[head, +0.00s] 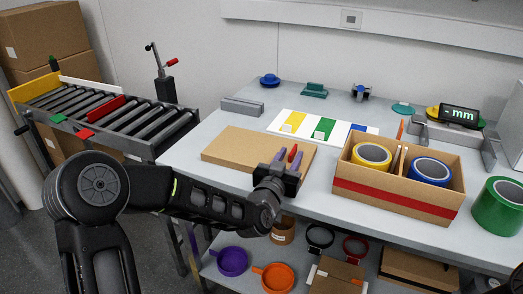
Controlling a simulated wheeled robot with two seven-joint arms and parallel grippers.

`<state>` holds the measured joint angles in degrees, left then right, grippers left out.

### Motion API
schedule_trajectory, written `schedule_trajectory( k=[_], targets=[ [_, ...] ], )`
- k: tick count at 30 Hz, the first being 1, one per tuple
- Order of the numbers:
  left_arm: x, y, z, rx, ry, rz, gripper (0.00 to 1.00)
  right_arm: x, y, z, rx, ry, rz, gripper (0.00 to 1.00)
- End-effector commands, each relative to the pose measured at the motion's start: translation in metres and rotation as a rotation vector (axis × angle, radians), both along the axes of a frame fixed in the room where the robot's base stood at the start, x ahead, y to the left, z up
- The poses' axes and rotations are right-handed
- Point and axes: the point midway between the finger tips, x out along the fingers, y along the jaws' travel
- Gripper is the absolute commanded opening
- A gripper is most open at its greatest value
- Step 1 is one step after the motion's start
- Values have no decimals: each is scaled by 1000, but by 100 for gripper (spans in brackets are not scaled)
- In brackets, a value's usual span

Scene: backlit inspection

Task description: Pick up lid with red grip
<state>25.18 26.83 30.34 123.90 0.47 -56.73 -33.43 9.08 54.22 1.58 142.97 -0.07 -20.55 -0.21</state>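The lid (237,149) is a flat tan board lying on the grey table, left of the middle. Its red grip (292,153) stands up near its right end. My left gripper (288,157) reaches in from the left, with its two purple fingers at the lid's right end, one on either side of the red grip. The fingers look apart, with a gap showing beside the grip. Contact with the grip cannot be made out. The gripper body hides part of the lid's front right corner. My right gripper is not in view.
A cardboard box (390,200) with a red stripe holds yellow and blue tape rolls, close right of the gripper. A white panel with coloured patches (281,125) lies behind the lid. A grey bar (242,107) is behind left. A green roll (497,206) stands far right.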

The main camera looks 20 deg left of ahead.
Motion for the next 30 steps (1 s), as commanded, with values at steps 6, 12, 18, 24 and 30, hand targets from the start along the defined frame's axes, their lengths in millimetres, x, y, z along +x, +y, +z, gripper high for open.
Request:
schedule_trajectory(
  k=[6, 12, 18, 24, 30],
  targets=[
    [0, 0, 0, 0, 0, 1, 33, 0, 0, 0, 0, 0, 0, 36],
    [0, 0, 0, 0, -1, 1, 33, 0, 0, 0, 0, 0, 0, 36],
    [0, 0, 0, 0, -1, 1, 20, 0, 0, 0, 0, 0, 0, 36],
    [0, 0, 0, 0, -1, 1, 3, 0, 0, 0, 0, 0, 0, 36],
    [0, 0, 0, 0, -1, 1, 0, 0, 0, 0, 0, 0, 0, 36]
  ],
)
